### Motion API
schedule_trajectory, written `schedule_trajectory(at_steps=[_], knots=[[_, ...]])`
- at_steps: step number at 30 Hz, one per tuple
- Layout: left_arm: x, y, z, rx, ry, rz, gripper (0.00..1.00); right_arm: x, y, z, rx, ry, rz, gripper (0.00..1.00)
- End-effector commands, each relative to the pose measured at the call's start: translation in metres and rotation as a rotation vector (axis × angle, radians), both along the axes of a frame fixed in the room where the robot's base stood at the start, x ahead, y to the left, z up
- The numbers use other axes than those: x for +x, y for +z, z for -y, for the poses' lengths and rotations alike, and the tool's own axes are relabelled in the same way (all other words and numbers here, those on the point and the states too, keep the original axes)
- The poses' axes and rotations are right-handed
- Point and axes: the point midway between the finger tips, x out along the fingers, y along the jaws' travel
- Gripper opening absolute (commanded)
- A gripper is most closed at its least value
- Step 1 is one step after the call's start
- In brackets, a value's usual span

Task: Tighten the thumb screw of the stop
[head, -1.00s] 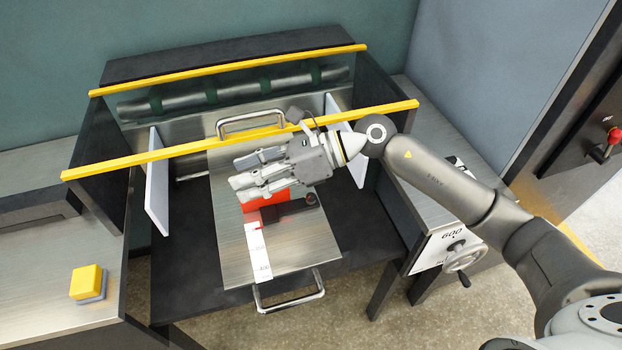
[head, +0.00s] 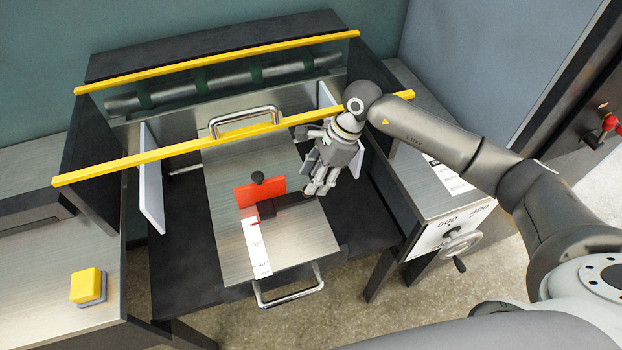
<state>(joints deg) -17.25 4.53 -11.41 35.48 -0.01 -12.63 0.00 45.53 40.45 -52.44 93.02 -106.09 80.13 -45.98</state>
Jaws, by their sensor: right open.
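The stop has an upright red plate (head: 256,194) with a dark knob (head: 258,178) at its top edge. A black bar (head: 285,203) runs right from its foot on the metal sheet. My right gripper (head: 316,192) points down at the right end of this bar, fingers apart. The second small dark knob at that end, likely the thumb screw, is now hidden behind the fingers; I cannot tell if they touch it. My left gripper is not in view.
The metal plate (head: 225,242) carries a white scale (head: 257,247) and two bar handles. A yellow rail (head: 180,149) crosses above it, close behind my right gripper. White side guides (head: 152,180) stand at both sides. A handwheel (head: 461,243) is at right, a yellow button (head: 86,284) at left.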

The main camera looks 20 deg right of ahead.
Motion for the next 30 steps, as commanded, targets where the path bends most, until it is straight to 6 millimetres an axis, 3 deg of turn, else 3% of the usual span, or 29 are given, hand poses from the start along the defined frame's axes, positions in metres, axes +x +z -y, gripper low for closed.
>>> schedule_trajectory(at_steps=[6, 17, 26, 30], knots=[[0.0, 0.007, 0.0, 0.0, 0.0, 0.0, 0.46, 0.001, -0.022, -0.01, 0.001, 0.001, -0.002, 0.4], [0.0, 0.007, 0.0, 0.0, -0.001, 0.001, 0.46, 0.001, -0.027, -0.011, 0.001, 0.0, 0.0, 0.39], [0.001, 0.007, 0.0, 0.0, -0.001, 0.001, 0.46, 0.001, -0.026, -0.011, 0.001, 0.0, 0.0, 0.01], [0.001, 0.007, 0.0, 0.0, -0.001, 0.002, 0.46, 0.001, -0.026, -0.011, 0.001, 0.0, 0.0, 0.0]])
